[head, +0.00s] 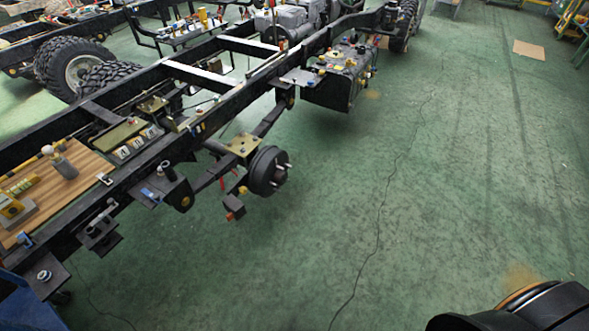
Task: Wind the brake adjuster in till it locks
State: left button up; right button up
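A black brake drum (268,171) with protruding studs hangs at the near side of the chassis frame. A yellowish plate (242,145) sits above it, on the axle and spring area. A small dark block with a red part (234,208) hangs just below and left of the drum. I cannot tell which small part is the brake adjuster. Neither gripper shows in the head view. A dark rounded piece of my own body fills the bottom right corner.
The long black chassis frame (212,113) runs diagonally from lower left to top. A wooden board (85,168) with small parts lies across it at left. A dark box (337,84) hangs farther along. Large tyres (72,62) stand top left.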

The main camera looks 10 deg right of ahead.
aim_at(243, 190)
jog(key=i+j+z, duration=0.15)
jog(key=j+z, duration=0.35)
jog(key=j, duration=0.4)
jog(key=j+z, duration=0.45)
jog(key=j, duration=0.45)
jog(key=k+j, duration=0.1)
jog(key=j, duration=0.2)
jog(key=k+j, duration=0.1)
jog(key=j, duration=0.2)
jog(key=k, duration=0.45)
jog(key=i+l+u, duration=0.1)
jog(key=i+l, duration=0.15)
jog(key=l, duration=0.25)
jog(key=i+l+u, duration=0.1)
jog(key=l, duration=0.35)
jog(key=i+l+u, duration=0.15)
jog(key=i+l, duration=0.15)
jog(key=l, duration=0.25)
jog(key=i+l+u, duration=0.1)
jog(key=l, duration=0.4)
jog(key=i+l+u, duration=0.1)
jog(key=i+l, duration=0.15)
jog(key=l, duration=0.3)
jog(key=i+l+u, duration=0.1)
jog(key=l, duration=0.5)
jog(key=i+l+u, duration=0.1)
jog(key=l, duration=0.45)
jog(key=i+l+u, duration=0.15)
jog(key=l, duration=0.4)
